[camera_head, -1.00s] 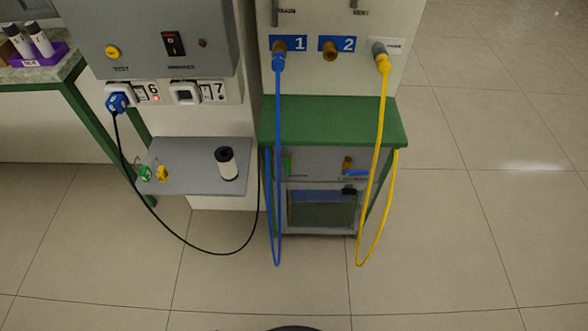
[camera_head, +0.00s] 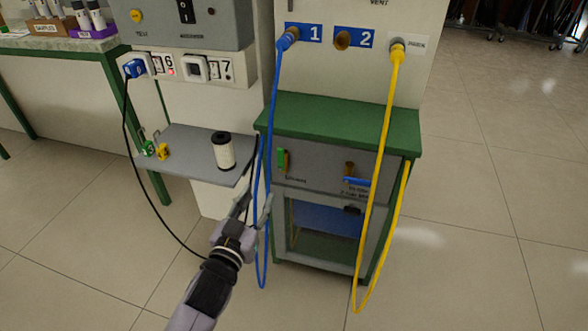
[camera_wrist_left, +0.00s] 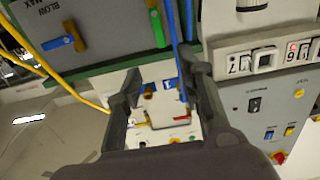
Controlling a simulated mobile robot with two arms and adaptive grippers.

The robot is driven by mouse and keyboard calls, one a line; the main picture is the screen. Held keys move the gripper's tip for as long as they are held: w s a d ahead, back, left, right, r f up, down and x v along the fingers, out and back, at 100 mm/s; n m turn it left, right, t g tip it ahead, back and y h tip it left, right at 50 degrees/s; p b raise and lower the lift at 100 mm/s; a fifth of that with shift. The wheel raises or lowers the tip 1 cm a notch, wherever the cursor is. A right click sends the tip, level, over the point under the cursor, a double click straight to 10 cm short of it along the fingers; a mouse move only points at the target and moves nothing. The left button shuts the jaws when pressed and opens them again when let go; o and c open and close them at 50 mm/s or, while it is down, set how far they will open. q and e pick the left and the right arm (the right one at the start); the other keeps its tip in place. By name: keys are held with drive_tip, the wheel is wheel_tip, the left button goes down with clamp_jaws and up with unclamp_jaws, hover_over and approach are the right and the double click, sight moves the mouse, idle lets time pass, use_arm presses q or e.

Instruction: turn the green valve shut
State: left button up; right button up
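The green valve (camera_head: 282,161) is on the front of the grey panel under the green bench top, at the panel's left. Its handle stands upright. It also shows in the left wrist view (camera_wrist_left: 157,27), near the top, beside the blue hose. My left gripper (camera_head: 254,203) is open and empty, below and to the left of the valve and apart from it. In the left wrist view the two fingers (camera_wrist_left: 162,72) are spread wide with nothing between them. My right gripper is not in view.
A blue hose (camera_head: 268,130) hangs from port 1, close to the valve and my left gripper. A blue-handled valve (camera_head: 356,181) is to the right. A yellow hose (camera_head: 383,150) hangs farther right. A grey shelf (camera_head: 190,165) holding a white cylinder (camera_head: 224,152) is at left.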

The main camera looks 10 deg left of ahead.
use_arm(q)
drive_tip(key=b, duration=0.2)
approach(280, 152)
drive_tip(key=w, duration=0.8)
drive_tip(key=shift+w+d+f, duration=0.1)
drive_tip(key=shift+w+f, duration=0.1)
drive_tip(key=shift+f, duration=0.05)
drive_tip(key=shift+w, duration=0.45)
drive_tip(key=shift+w+r, duration=0.1)
drive_tip(key=shift+w, duration=0.5)
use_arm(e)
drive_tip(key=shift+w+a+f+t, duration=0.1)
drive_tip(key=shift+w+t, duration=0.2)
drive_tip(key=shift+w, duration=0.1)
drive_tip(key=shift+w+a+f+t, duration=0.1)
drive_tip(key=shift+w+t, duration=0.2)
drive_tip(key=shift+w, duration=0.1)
use_arm(q)
drive_tip(key=shift+c, duration=0.2)
clamp_jaws()
